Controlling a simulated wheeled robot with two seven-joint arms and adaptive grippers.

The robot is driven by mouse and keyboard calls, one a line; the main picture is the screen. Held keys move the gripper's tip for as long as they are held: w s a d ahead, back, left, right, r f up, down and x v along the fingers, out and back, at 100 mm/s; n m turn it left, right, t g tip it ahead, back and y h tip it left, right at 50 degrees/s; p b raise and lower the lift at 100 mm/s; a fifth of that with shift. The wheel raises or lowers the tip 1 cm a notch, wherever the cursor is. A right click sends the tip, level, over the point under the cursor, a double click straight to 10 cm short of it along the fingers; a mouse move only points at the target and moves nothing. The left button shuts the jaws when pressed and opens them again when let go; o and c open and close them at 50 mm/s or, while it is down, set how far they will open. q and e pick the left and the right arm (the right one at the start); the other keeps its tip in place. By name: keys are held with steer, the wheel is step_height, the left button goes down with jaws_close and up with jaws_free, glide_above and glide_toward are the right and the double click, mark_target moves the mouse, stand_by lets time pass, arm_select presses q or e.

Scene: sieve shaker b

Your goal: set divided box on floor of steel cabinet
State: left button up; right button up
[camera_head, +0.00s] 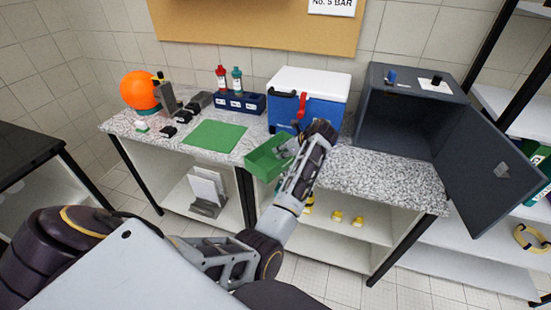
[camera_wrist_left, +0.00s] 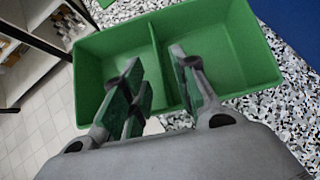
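The green divided box (camera_head: 266,162) is at the counter's front edge, just in front of the blue cooler. In the left wrist view the box (camera_wrist_left: 235,45) shows two empty compartments with a divider between them. My left gripper (camera_head: 287,147) is at the box; its fingers (camera_wrist_left: 158,62) are apart, one on each side of the divider line, with a visible gap to it. The dark steel cabinet (camera_head: 400,97) stands on the counter to the right. Its door (camera_head: 487,180) is swung wide open. Its floor is mostly hidden. My right gripper is out of view.
The blue cooler (camera_head: 330,112) with a white lid stands behind my left gripper. A green mat (camera_head: 212,136), a bottle rack (camera_head: 240,103) and an orange ball (camera_head: 139,90) are to the left. Speckled counter (camera_head: 385,177) is clear before the cabinet.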

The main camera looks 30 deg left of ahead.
mark_target(275, 160)
arm_select(q)
steer(key=shift+a+f, duration=0.1)
steer(key=shift+x, duration=2.65)
steer(key=shift+c, duration=0.3)
jaws_close()
